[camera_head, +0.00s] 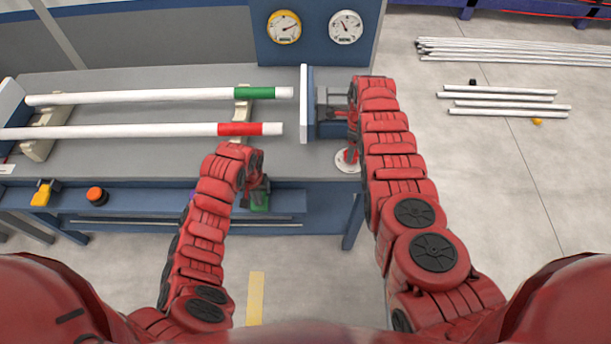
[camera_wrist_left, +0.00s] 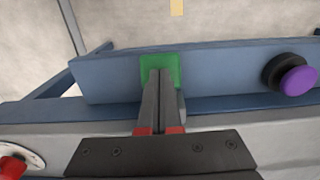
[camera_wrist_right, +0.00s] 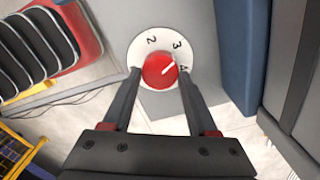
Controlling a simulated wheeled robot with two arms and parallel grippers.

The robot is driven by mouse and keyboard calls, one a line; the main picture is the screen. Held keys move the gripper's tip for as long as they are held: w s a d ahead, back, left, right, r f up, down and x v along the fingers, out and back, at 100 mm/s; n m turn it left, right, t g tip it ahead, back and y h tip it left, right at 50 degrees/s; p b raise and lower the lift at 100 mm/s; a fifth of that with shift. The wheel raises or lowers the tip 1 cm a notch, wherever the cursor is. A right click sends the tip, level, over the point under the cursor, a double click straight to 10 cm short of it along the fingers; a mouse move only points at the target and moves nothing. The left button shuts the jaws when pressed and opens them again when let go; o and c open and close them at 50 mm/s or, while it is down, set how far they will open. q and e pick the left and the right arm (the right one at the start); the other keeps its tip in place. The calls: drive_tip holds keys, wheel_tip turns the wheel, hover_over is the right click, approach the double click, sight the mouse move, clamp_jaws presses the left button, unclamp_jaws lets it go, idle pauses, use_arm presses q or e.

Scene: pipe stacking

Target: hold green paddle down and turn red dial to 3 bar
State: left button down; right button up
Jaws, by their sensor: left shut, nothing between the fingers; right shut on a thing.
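The green paddle (camera_head: 259,205) is on the front of the blue bench. My left gripper (camera_head: 262,188) is shut and empty, with its fingertips against the paddle (camera_wrist_left: 174,66) in the left wrist view; whether the paddle is pressed down cannot be told. The red dial (camera_wrist_right: 158,72) sits on a round white scale plate (camera_wrist_right: 146,44), where 2, 3 and 4 show. Its white pointer points between 3 and 4. My right gripper (camera_wrist_right: 160,74) is shut on the dial, one finger on each side. In the head view the plate (camera_head: 345,166) shows below that gripper.
A yellow-rimmed gauge (camera_head: 284,27) and a white gauge (camera_head: 346,28) are on the blue panel. Two white pipes, one green-banded (camera_head: 160,96), one red-banded (camera_head: 130,131), lie on the bench. A purple button (camera_wrist_left: 298,80), orange button (camera_head: 96,194) and yellow lever (camera_head: 42,194) are on the front.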

use_arm(q)
drive_tip(key=shift+s+d+f, duration=0.1)
drive_tip(key=shift+s, duration=0.05)
use_arm(e)
drive_tip(key=shift+s+a+f, duration=0.1)
drive_tip(key=shift+f, duration=0.05)
use_arm(q)
drive_tip(key=shift+r, duration=2)
use_arm(e)
drive_tip(key=o, duration=1.2)
drive_tip(key=shift+a, duration=0.1)
drive_tip(key=shift+w+r, duration=0.25)
drive_tip(key=shift+r, duration=0.05)
drive_tip(key=shift+s+r, duration=0.1)
drive_tip(key=shift+r, duration=3.2)
